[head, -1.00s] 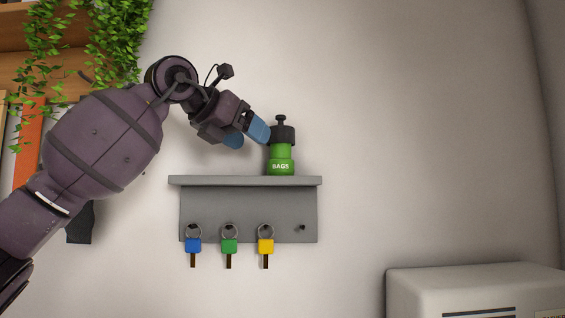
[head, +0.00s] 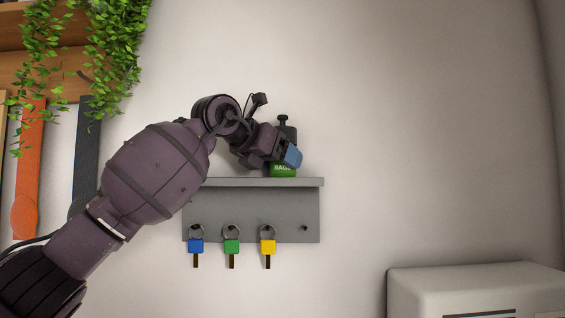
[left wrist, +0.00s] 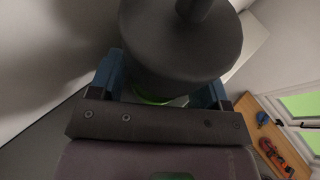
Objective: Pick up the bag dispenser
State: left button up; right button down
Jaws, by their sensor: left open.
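The bag dispenser (head: 282,171) is a green bottle with a dark cap and knob, standing upright on the grey shelf (head: 312,182). My left gripper (head: 288,157) is in front of its middle and hides much of it in the head view. In the left wrist view, the dispenser's dark cap (left wrist: 185,50) fills the upper middle. The blue fingertips of my left gripper (left wrist: 160,88) lie on either side of the dispenser, with the jaws open. I cannot tell whether either finger touches it. My right gripper is in neither view.
Blue (head: 196,246), green (head: 232,247) and yellow (head: 268,247) keys hang from hooks under the shelf. A white box-like unit (head: 470,285) stands at lower right. A trailing plant (head: 118,40) hangs at upper left. The wall right of the shelf is clear.

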pick_arm(q)
jog(key=c, duration=0.8)
jog(key=shift+o, duration=0.2)
jog(key=shift+r, duration=0.15)
